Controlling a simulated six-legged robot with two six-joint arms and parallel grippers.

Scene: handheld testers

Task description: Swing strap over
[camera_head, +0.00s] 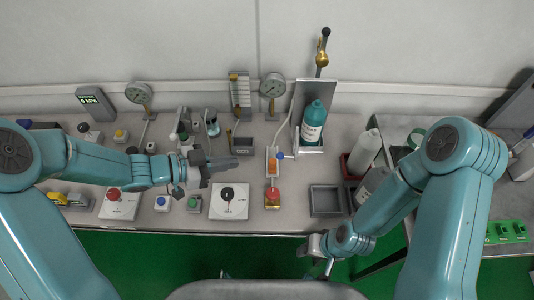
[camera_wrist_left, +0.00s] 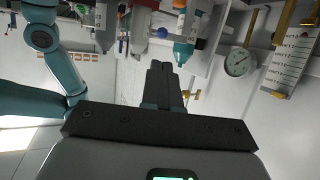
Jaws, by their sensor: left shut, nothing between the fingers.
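I cannot make out a strap for certain. A narrow upright device (camera_head: 272,165) with an orange part and a blue knob stands mid-bench, with a red-orange piece (camera_head: 272,196) at its near end. A thin pale line (camera_head: 284,120), perhaps a cord, runs above it beside the grey stand. My left gripper (camera_head: 232,163) is shut and empty, left of the device and apart from it; its closed fingers also show in the left wrist view (camera_wrist_left: 162,78). My right gripper (camera_head: 329,266) hangs at the bench's front edge, small and partly hidden, its fingers unclear.
A teal bottle (camera_head: 314,116) stands in a grey stand. A grey tray (camera_head: 326,212) lies front right, and a white plate with a black knob (camera_head: 228,203) sits below my left gripper. Gauges (camera_head: 272,85) line the back. Green floor (camera_head: 180,250) lies before the bench.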

